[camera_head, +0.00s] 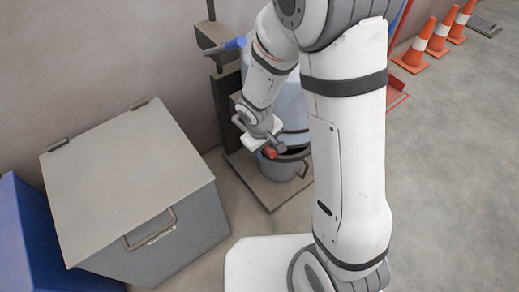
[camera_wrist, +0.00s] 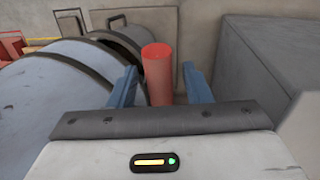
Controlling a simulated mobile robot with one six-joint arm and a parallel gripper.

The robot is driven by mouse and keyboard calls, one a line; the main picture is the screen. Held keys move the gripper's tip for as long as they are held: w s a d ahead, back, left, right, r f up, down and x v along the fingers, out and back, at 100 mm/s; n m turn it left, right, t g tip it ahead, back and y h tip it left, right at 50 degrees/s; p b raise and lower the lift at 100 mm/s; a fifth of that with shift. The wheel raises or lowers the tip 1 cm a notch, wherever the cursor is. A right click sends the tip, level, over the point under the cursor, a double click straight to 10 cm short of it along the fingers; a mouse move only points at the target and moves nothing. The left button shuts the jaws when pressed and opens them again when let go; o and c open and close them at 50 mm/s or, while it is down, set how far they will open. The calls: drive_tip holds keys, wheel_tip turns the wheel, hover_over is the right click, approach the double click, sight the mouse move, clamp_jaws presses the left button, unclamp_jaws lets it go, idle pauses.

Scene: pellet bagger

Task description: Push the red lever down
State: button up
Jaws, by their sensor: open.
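The red lever shows as a rounded red bar (camera_wrist: 157,72) in the wrist view, standing between the two blue fingers of my gripper (camera_wrist: 160,82). The fingers are apart, with a gap on each side of it; I cannot tell whether either touches it. In the camera_head view the red lever end (camera_head: 269,152) shows just below my gripper (camera_head: 264,142), at the front of the pellet bagger. My arm hides much of the machine and the lever's mounting.
A grey lidded box (camera_head: 130,190) with a handle stands to the left, beside a blue bin (camera_head: 30,235). A bucket (camera_head: 285,166) stands on the machine's base plate (camera_head: 262,187). A blue handle (camera_head: 235,43) sticks out higher up.

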drive_tip(key=shift+f, duration=0.1)
drive_tip(key=shift+c, duration=0.5)
clamp_jaws()
